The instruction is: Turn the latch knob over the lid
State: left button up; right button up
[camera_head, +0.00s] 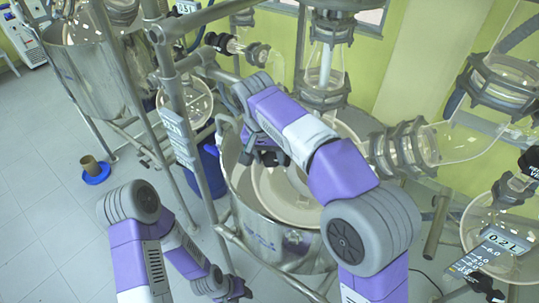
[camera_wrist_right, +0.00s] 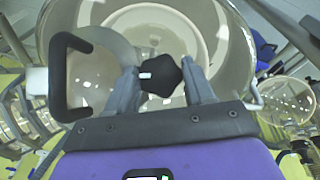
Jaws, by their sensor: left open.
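The latch knob (camera_wrist_right: 160,75) is black and lobed, with a small white mark on top. In the wrist view it sits between the two grey fingers of my right gripper (camera_wrist_right: 163,85), which touch it on both sides. In the head view my right gripper (camera_head: 264,157) is over the rim of the large steel vessel, and my own arm hides much around it. A pale round lid or inner vessel (camera_wrist_right: 155,18) lies beyond the knob; I cannot tell which. My left gripper (camera_head: 240,290) is low at the bottom, away from the knob, open and small in view.
A black loop handle (camera_wrist_right: 60,80) stands left of the right fingers. The large steel vessel (camera_head: 243,205) has frame posts (camera_head: 185,125) beside it. Glass pipework (camera_head: 440,145) is at the right. A blue dish (camera_head: 96,173) lies on the floor, left, where there is free room.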

jog(key=o, duration=0.4)
jog(key=shift+o, duration=0.2)
notch_tip(320, 180, up, 7)
jog(key=s+a+p, duration=0.1)
jog(key=shift+r+p, duration=0.2)
jog(key=shift+p, duration=0.1)
